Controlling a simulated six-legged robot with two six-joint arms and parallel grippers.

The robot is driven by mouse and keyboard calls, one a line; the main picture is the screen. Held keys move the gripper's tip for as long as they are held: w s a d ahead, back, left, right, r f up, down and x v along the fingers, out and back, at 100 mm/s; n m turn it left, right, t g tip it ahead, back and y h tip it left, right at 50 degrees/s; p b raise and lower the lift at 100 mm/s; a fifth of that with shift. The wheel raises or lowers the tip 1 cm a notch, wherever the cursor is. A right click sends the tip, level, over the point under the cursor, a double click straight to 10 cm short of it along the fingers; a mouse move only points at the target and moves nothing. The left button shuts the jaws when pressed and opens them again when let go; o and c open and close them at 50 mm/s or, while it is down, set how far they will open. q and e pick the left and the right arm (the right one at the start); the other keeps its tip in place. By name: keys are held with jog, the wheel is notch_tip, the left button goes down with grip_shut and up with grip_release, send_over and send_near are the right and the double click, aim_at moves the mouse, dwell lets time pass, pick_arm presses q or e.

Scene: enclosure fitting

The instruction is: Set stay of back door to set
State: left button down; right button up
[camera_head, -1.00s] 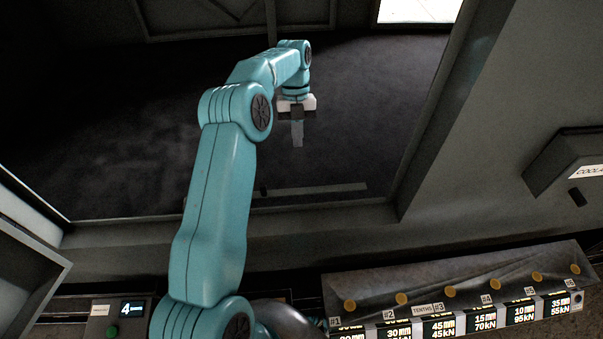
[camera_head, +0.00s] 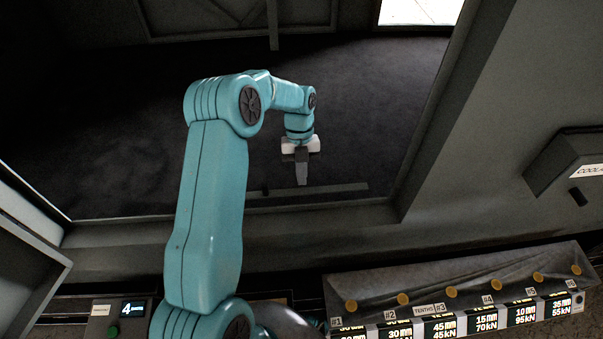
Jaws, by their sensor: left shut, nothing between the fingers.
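My left gripper (camera_head: 302,182) hangs at the end of my teal arm, fingers pointing down, shut and empty. It is in the dark opening in the middle of the head view. Its tips appear in front of or just above a thin grey bar (camera_head: 338,188) that runs along the near edge of the opening. A small dark knob (camera_head: 264,189) shows near the bar's left end. The bar may be the stay, but I cannot tell its setting. I cannot tell whether the fingers touch it. My right gripper is out of view.
A sill (camera_head: 330,215) and a wall (camera_head: 470,140) on the right bound the opening. In front stand a panel of numbered displays (camera_head: 440,328) and a box with a green button (camera_head: 113,331). A grey box (camera_head: 568,160) juts from the right wall. The dark floor (camera_head: 110,170) looks clear.

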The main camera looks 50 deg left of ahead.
pick_arm(q)
jog(key=shift+w+f, duration=0.1)
jog(key=shift+s+d, duration=0.4)
jog(key=shift+d, duration=0.2)
jog(key=shift+s+d, duration=0.25)
jog(key=shift+d, duration=0.1)
